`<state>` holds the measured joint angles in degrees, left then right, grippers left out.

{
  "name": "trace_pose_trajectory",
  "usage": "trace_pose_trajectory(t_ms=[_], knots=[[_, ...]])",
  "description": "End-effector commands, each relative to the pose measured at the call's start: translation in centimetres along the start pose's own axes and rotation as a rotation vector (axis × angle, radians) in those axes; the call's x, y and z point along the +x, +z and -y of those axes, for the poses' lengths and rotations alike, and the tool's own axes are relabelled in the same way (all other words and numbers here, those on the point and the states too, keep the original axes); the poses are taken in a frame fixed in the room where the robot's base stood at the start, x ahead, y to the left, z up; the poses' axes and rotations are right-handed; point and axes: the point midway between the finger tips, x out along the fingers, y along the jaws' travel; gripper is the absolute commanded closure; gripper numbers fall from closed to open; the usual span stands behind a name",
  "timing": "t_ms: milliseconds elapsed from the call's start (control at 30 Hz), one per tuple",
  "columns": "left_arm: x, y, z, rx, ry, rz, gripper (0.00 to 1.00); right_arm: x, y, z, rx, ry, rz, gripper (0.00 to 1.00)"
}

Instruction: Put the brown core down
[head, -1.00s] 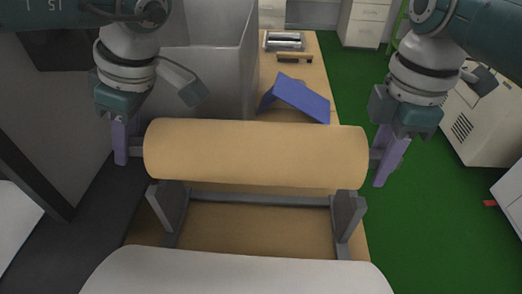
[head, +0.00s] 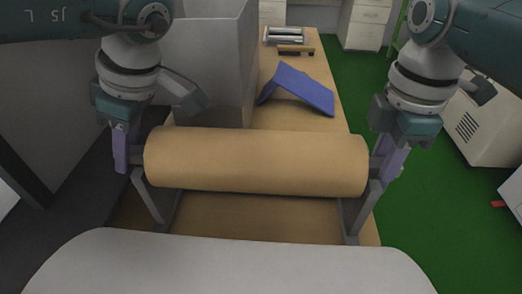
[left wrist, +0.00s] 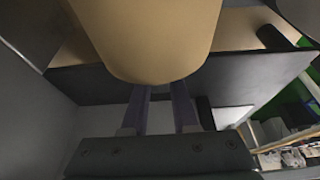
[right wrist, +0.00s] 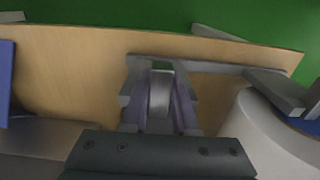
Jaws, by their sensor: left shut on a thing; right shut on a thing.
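The brown core (head: 256,161) is a wide tan roll lying level across the head view. It is at the grey stand (head: 155,197), close to its two uprights; I cannot tell whether it rests on them. My left gripper (head: 128,160) is shut on the core's left end. My right gripper (head: 383,165) is shut on its right end, by a short grey shaft. In the left wrist view the core (left wrist: 150,40) fills the top middle, above the fingers. In the right wrist view the fingers (right wrist: 160,105) close around the grey shaft end, beside the stand's bar.
The stand is on a wooden table (head: 290,120). A blue angled piece (head: 303,88) and a grey box (head: 210,70) are behind the core. A white rounded surface (head: 225,265) is in front. Green floor (head: 440,190) lies to the right.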

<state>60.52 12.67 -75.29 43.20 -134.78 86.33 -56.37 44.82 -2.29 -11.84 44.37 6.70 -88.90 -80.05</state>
Motion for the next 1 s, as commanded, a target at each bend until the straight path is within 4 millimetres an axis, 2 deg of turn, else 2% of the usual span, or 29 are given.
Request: trace_pose_trajectory(t_ms=[33, 133, 167, 400, 667, 767, 867, 1000], knots=[[0.7, 0.2, 0.0, -0.001, 0.000, -0.002, 1.00, 0.7, 0.0, 0.0, 0.001, 0.001, 0.001, 1.00], [1.1, 0.3, 0.0, -0.001, 0.000, -0.002, 1.00, 1.1, 0.0, -0.1, 0.001, 0.001, 0.001, 1.00], [0.9, 0.3, 0.0, -0.001, -0.001, -0.002, 0.71, 0.9, 0.0, 0.0, 0.001, 0.001, 0.001, 0.71], [0.8, 0.3, 0.0, -0.001, 0.000, -0.001, 0.44, 0.8, 0.0, 0.0, 0.000, 0.000, 0.000, 0.44], [0.7, 0.3, 0.0, 0.000, 0.000, 0.000, 0.43, 0.8, 0.0, 0.0, 0.000, 0.000, 0.000, 0.43], [0.0, 0.3, -0.1, 0.000, 0.002, 0.001, 0.43, 0.8, 0.0, 0.0, 0.000, 0.000, 0.000, 0.43], [-1.5, 0.3, -0.2, 0.001, 0.005, 0.002, 0.43, 0.8, 0.0, 0.0, 0.000, 0.000, 0.000, 0.43], [-4.7, 0.3, -0.2, 0.000, 0.007, 0.001, 0.43, 0.8, 0.0, 0.0, 0.000, 0.000, 0.000, 0.43]])
